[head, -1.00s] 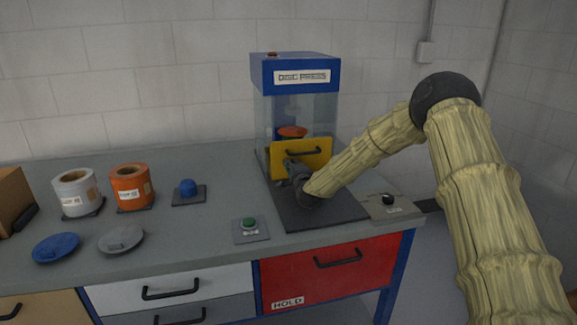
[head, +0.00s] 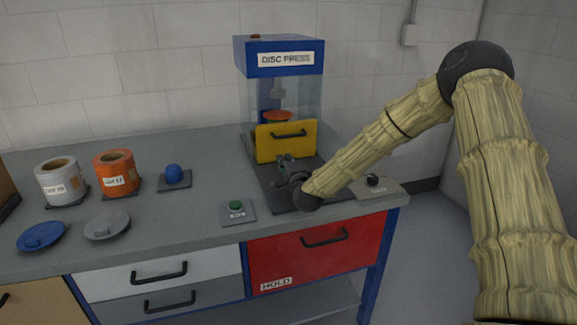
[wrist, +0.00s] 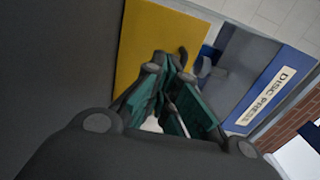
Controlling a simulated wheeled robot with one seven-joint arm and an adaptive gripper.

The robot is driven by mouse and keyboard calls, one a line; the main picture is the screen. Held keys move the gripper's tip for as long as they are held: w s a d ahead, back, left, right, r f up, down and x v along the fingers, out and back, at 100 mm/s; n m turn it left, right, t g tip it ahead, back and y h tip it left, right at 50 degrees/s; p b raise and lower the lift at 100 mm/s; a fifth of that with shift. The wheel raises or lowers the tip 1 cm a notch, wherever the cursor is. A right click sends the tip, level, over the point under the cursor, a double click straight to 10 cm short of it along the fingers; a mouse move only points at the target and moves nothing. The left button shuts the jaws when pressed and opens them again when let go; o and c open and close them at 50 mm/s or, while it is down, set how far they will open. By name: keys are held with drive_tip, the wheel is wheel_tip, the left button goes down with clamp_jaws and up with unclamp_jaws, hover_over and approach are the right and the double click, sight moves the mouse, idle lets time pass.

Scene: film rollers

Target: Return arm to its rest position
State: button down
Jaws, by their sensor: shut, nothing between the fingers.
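My gripper (head: 284,160) is shut and empty. In the head view it is low in front of the disc press (head: 282,60), just before the yellow door (head: 287,143) with its black handle. My arm reaches to it from the right side. In the wrist view the gripper's fingers (wrist: 175,70) point toward the yellow door (wrist: 150,45), and the blue press label panel (wrist: 268,95) shows at the right. An orange disc (head: 277,115) shows inside the press above the door's edge.
On the bench (head: 140,225) stand a white canister (head: 62,184), an orange canister (head: 117,176), a blue knob (head: 174,174), a green button (head: 236,206) and two lids (head: 41,236). A black knob box (head: 374,182) sits right of my gripper. A red drawer (head: 315,248) marked HOLD is below.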

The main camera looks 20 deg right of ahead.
drive_tip(key=shift+s+d+f, duration=0.1)
drive_tip(key=shift+s, duration=1.25)
